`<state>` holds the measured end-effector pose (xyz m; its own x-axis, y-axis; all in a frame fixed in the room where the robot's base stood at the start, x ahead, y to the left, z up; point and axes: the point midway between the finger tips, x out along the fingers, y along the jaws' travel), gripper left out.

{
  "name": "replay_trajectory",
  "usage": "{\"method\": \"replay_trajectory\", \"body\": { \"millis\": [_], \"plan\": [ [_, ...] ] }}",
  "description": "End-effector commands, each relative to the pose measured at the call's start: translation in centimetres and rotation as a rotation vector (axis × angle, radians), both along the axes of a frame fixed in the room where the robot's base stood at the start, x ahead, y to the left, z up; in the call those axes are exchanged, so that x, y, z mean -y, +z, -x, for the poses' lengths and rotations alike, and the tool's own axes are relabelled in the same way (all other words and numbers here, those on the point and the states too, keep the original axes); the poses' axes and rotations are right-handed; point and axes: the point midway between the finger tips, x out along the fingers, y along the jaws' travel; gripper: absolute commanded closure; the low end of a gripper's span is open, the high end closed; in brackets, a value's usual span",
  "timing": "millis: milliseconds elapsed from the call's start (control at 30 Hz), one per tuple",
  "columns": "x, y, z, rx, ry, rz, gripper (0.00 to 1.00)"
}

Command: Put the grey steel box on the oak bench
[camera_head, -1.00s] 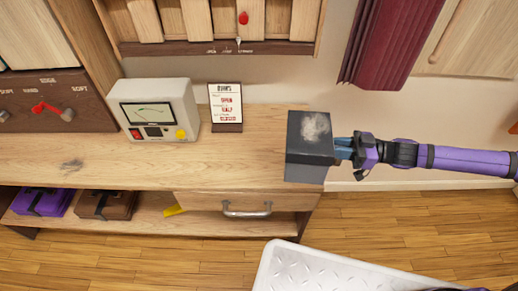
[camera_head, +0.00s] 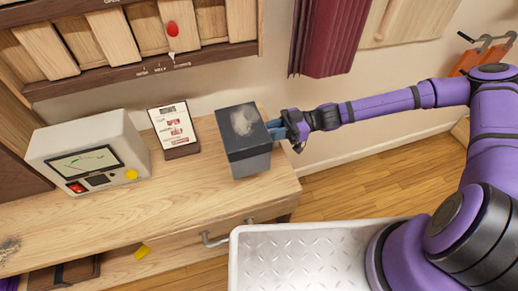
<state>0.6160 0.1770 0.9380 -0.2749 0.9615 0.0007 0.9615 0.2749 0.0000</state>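The grey steel box (camera_head: 249,162) is dark grey with a pale smudge on its top. It is upright over the right end of the oak bench (camera_head: 205,197), to the right of a small sign. I cannot tell whether its base touches the bench top or is just above it. My gripper (camera_head: 277,128) reaches in from the right, its blue fingers at the upper right side of the box. It appears shut on the box; the fingertips are partly hidden.
A white meter (camera_head: 88,155) and the sign card (camera_head: 173,130) stand on the bench left of the box. A wooden rack (camera_head: 130,40) is on the wall behind. A drawer handle (camera_head: 222,238) projects at the front. The bench's front middle is clear.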

Motion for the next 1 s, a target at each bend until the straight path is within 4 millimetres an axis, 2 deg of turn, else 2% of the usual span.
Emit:
{"method": "replay_trajectory", "body": {
  "millis": [100, 200, 467, 633, 900, 933, 1000],
  "plan": [
    [-0.1, -2.1, 0.0, -0.003, 0.001, -0.001, 1.00],
    [-0.1, -3.4, 0.1, -0.002, 0.002, 0.000, 1.00],
    [-0.1, -5.1, 0.1, -0.002, 0.002, -0.002, 1.00],
    [-0.1, -7.3, 0.1, -0.002, 0.002, 0.000, 1.00],
    [0.0, -8.0, 0.1, 0.000, 0.001, 0.000, 1.00],
    [0.0, -8.1, 0.0, 0.001, 0.000, 0.002, 0.70],
    [0.0, -8.1, 0.0, 0.001, 0.000, 0.002, 0.54]
  ]
}}
